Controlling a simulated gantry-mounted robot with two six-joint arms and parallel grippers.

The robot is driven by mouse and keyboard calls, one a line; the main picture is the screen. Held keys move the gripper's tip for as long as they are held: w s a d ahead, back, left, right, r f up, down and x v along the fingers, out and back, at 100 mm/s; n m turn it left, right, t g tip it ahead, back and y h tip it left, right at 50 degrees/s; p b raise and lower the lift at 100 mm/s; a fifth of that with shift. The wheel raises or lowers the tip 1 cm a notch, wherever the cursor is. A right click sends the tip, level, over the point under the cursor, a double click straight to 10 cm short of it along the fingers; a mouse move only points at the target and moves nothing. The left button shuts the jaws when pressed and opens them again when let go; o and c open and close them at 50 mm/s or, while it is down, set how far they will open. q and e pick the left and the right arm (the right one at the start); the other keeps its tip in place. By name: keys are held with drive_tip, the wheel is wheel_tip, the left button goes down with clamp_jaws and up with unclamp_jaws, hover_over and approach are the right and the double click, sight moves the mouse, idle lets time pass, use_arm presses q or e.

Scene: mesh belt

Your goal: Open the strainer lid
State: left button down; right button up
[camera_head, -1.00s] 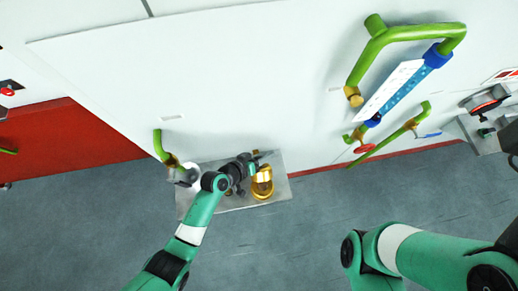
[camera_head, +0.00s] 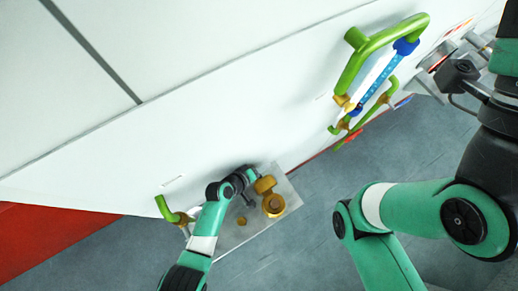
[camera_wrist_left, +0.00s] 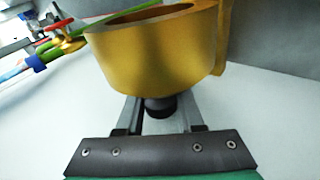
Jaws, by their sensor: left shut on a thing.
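The brass strainer (camera_head: 273,206) stands on a grey metal shelf at the foot of the white wall, its round opening facing up. Its brass lid (camera_head: 265,185) is at the wall side of that opening, by my left gripper (camera_head: 251,176). In the left wrist view the lid is a hollow brass cup (camera_wrist_left: 155,55) with a dark knob (camera_wrist_left: 160,106). My left gripper (camera_wrist_left: 157,118) is shut on that knob. I cannot tell whether the lid touches the strainer body. My right arm shows at the right, its fingertips not clear.
The grey shelf (camera_head: 232,238) also bears a small brass fitting (camera_head: 241,221). A green pipe stub (camera_head: 170,211) is left of it. Green pipes (camera_head: 375,45) with a blue tube (camera_head: 375,82) stand out from the wall at upper right. The floor (camera_head: 285,255) in front is clear.

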sight(262, 180)
use_arm(q)
drive_tip(key=shift+s+f, duration=0.15)
drive_tip(key=c, duration=0.6)
unclamp_jaws()
drive_tip(key=shift+s, duration=0.15)
drive_tip(key=shift+o, duration=0.2)
drive_tip(key=p+v, duration=0.3)
drive_tip(key=v, duration=0.4)
drive_tip(key=shift+r, duration=0.2)
drive_tip(key=shift+a, duration=0.15)
